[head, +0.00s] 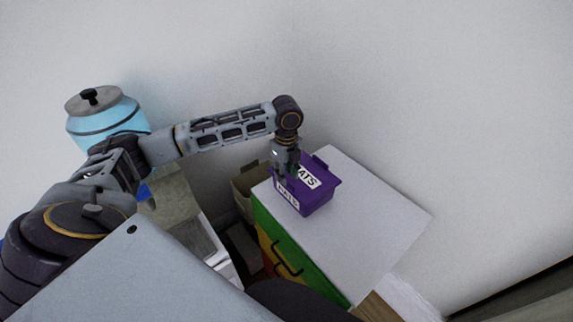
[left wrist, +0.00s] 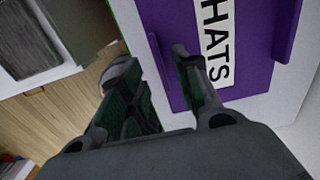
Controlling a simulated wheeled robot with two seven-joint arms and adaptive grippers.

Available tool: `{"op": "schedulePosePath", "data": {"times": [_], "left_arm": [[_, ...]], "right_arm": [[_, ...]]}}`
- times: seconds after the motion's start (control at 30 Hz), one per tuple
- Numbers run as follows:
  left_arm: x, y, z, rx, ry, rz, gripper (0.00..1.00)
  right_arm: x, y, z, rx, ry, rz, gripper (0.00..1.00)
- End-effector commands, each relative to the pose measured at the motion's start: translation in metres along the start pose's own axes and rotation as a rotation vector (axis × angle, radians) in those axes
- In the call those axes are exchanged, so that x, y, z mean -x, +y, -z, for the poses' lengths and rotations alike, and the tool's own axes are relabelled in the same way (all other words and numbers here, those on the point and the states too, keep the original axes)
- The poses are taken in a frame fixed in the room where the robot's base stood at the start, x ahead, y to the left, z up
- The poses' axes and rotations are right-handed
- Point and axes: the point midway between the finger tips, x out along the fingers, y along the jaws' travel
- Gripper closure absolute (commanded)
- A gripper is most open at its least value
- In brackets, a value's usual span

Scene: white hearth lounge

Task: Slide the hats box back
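The purple hats box (head: 318,200) sits on the white top of a small cabinet (head: 375,225). Its white labels read HATS on the lid and on the front side. My left gripper (head: 283,177) points down at the box's left side and hides part of it. In the left wrist view the box (left wrist: 260,70) fills the upper right. The two fingers (left wrist: 165,75) are apart, with the box's edge handle showing between them. I cannot tell whether a finger touches the box. My right gripper is not in view.
The cabinet has a green, yellow and red front with a dark handle (head: 288,262). White walls stand close behind it. A brown box (head: 248,188) is on the floor beside it. A blue jar (head: 105,120) with a grey lid is at left. Bare cabinet top lies right of the hats box.

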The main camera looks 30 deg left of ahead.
Motion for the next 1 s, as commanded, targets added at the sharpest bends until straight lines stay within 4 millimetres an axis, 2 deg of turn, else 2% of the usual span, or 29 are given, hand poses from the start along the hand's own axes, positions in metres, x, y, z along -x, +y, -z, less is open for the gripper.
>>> {"op": "schedulePosePath", "data": {"times": [0.1, 0.3, 0.67, 0.9, 1.0], "left_arm": [[-0.012, 0.0, 0.0, 0.0, 0.0, -0.001, 0.68], [-0.024, 0.0, 0.0, 0.0, 0.001, 0.0, 0.68], [-0.027, 0.0, 0.0, 0.0, 0.0, 0.0, 0.68], [-0.027, 0.0, 0.0, 0.0, 0.0, 0.0, 0.97], [-0.027, 0.0, 0.0, 0.0, 0.0, 0.0, 1.0]], "right_arm": [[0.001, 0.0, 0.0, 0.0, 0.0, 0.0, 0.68], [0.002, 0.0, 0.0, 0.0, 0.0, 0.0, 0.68], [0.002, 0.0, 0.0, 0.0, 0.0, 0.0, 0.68], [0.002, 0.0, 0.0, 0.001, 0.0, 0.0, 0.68], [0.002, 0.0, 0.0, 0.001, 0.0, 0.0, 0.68]]}}
